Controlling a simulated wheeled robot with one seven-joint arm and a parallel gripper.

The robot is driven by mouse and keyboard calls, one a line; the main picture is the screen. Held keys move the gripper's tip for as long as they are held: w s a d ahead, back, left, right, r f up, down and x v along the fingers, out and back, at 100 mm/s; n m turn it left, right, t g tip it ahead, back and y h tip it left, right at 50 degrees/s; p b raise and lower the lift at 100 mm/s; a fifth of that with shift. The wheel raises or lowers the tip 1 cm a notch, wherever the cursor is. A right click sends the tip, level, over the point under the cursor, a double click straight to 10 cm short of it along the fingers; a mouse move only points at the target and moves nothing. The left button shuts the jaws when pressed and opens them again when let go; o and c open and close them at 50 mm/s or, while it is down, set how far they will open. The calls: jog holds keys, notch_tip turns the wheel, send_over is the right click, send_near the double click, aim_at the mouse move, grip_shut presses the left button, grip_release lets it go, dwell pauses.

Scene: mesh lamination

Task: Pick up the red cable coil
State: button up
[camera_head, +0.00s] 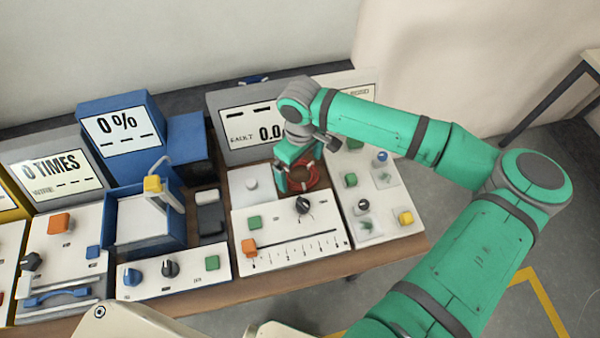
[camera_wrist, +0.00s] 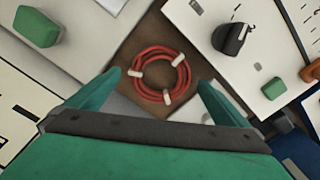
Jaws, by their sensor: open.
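The red cable coil (camera_wrist: 184,72) is a ring of red cable bound with white ties at several places. It lies flat on a bare brown patch of the bench between white panels. In the wrist view my gripper (camera_wrist: 163,83) is open, with one green finger on each side of the coil's lower part. The coil is between and just ahead of the fingertips, and I cannot tell whether they touch it. In the head view my gripper (camera_head: 299,183) points down over the coil (camera_head: 318,172), hiding part of it.
A white panel with a slider scale, black knob (camera_head: 303,205) and green button (camera_head: 254,222) lies in front of the coil. A panel with several buttons (camera_head: 405,217) is to the right. A grey display (camera_head: 240,131) stands behind, and a blue device (camera_head: 125,135) is to the left.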

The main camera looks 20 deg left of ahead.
jog(key=shift+f, duration=0.7)
jog(key=c, duration=1.1)
jog(key=shift+r, duration=0.15)
